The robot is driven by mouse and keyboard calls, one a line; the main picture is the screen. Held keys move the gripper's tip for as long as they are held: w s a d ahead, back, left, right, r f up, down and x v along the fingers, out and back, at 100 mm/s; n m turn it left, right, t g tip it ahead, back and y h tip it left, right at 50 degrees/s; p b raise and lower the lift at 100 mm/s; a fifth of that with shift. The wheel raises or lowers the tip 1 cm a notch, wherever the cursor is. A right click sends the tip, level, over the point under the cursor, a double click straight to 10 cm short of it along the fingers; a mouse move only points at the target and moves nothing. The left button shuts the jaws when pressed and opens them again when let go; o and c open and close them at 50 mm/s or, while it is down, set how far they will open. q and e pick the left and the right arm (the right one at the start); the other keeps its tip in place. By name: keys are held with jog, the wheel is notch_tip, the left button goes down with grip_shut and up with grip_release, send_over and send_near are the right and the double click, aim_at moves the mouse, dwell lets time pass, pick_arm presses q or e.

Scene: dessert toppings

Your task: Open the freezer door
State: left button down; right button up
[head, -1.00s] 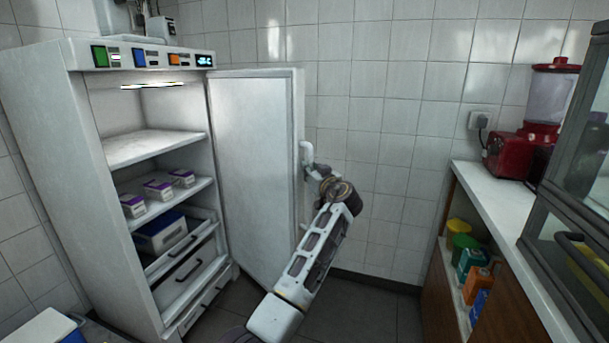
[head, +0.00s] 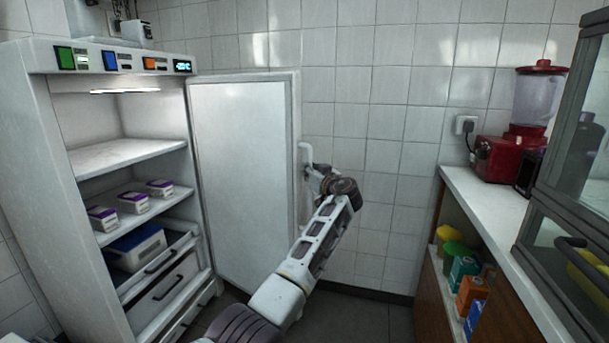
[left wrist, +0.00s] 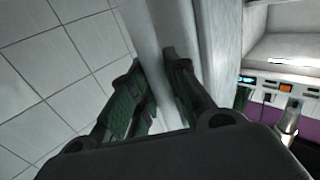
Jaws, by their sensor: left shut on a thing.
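The freezer (head: 48,130) stands at the left in the head view, with its white door (head: 240,180) swung wide open to the right. The door's handle (head: 304,152) is on its far right edge. My left gripper (head: 312,170) is at this handle, its arm reaching up from below. In the left wrist view the two dark fingers (left wrist: 160,95) are shut around the pale handle bar (left wrist: 150,50), one on each side. The door edge (left wrist: 188,40) runs beside it. My right gripper is in neither view.
Purple-and-white boxes (head: 133,202) and a blue-lidded container (head: 136,246) sit on the freezer shelves, above drawers (head: 165,285). A counter (head: 490,205) with a red blender (head: 530,110) stands at the right. Floor (head: 345,318) is clear between them.

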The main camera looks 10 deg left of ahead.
pick_arm(q)
jog(key=shift+w+d, duration=0.3)
jog(key=shift+w, duration=0.2)
jog(key=c, duration=1.4)
grip_release()
jog(key=shift+o, duration=0.2)
jog(key=shift+s, duration=0.15)
jog(key=v, duration=0.7)
jog(key=shift+d, duration=0.15)
